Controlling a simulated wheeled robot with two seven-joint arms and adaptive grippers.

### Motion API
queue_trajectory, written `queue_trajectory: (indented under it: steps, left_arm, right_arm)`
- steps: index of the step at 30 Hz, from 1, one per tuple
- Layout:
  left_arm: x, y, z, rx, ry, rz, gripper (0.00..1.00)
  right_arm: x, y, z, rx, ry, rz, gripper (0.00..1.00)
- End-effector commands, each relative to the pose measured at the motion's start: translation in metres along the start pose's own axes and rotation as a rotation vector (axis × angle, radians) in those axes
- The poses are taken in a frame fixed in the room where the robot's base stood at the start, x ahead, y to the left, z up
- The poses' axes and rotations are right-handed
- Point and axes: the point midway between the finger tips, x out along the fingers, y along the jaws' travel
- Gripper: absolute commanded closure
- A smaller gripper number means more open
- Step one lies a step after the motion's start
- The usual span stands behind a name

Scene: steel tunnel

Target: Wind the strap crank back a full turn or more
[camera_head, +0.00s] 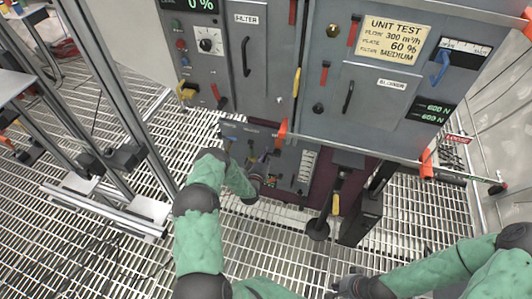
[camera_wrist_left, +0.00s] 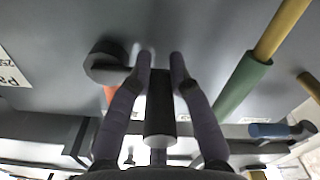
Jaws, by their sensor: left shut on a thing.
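The crank shows in the left wrist view as a round dark hub (camera_wrist_left: 104,62) on a grey panel, with a short link to a dark cylindrical grip (camera_wrist_left: 160,112). My left gripper (camera_wrist_left: 161,62) has one finger on each side of this grip and is shut on it. In the head view my left gripper (camera_head: 256,178) is at the lower panel under the cabinet, and hand and arm largely hide the crank there. My right gripper (camera_head: 348,285) is low at the bottom edge, away from the panel; its fingers are too small and dark to read.
A green and yellow bar (camera_wrist_left: 245,82) and a blue handle (camera_wrist_left: 270,130) lie right of my left gripper in the wrist view. Above is the cabinet with a filter door (camera_head: 262,60) and a blower door (camera_head: 375,95). A black post (camera_head: 362,215) stands right of the lower panel.

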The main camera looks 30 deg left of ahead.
Motion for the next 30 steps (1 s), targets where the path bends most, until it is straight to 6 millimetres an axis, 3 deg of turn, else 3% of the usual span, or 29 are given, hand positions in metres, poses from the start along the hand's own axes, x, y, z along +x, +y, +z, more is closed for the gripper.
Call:
queue_trajectory:
  steps: [18, 30]
  left_arm:
    - [-0.001, -0.006, 0.030, -0.573, -0.006, 0.000, 1.00]
    - [-0.001, -0.005, 0.041, -0.813, -0.005, 0.000, 1.00]
  right_arm:
    - [0.000, 0.000, 0.000, 0.000, 0.000, 0.000, 1.00]
    - [0.000, 0.000, 0.000, 0.000, 0.000, 0.000, 1.00]
